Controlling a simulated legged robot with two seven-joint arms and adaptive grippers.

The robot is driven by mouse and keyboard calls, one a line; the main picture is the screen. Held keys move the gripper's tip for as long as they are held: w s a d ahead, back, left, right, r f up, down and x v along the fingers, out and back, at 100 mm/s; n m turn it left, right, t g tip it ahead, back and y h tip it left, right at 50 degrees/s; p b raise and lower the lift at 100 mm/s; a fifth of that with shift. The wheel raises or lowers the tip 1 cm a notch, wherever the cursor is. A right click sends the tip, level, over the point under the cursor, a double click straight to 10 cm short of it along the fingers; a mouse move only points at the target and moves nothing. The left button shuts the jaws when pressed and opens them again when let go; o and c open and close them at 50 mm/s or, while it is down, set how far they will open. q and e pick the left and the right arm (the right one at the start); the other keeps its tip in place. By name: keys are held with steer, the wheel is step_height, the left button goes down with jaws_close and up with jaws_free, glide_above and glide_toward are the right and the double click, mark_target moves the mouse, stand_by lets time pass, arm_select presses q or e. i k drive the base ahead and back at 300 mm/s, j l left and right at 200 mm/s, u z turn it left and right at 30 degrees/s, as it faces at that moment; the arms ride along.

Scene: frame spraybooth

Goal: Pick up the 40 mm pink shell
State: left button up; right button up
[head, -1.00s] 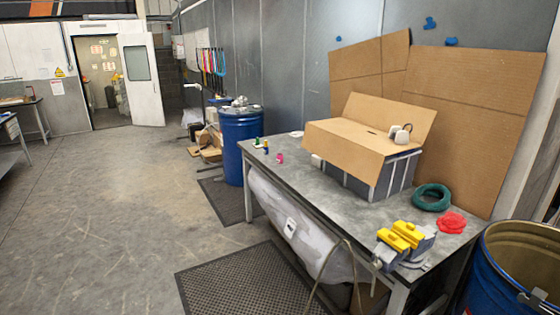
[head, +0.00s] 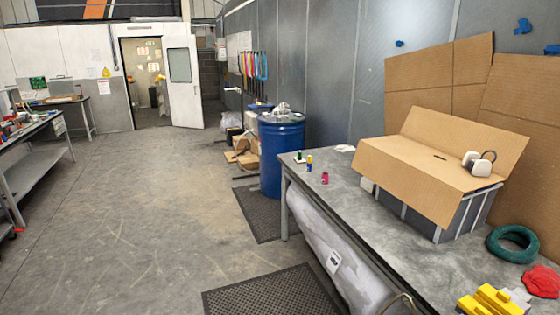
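A small pink shell (head: 325,178) stands upright on the grey workbench (head: 352,200), near its left end. A small blue and yellow piece (head: 309,163) and a small green piece (head: 299,157) stand just behind it to the left. The pink shell's size cannot be read at this distance. Neither of my grippers shows in the head view.
A cardboard box (head: 425,170), a teal ring (head: 495,250), a red cloth-like item (head: 541,281) and a yellow-jawed vise (head: 490,300) occupy the bench's right part. A blue drum (head: 281,160) stands beyond its left end. The floor (head: 150,220) to the left is clear.

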mark_target(324, 176)
steer(key=i+j, duration=0.1)
steer(key=i, duration=0.85)
steer(key=i+j, duration=0.15)
steer(key=i, duration=0.85)
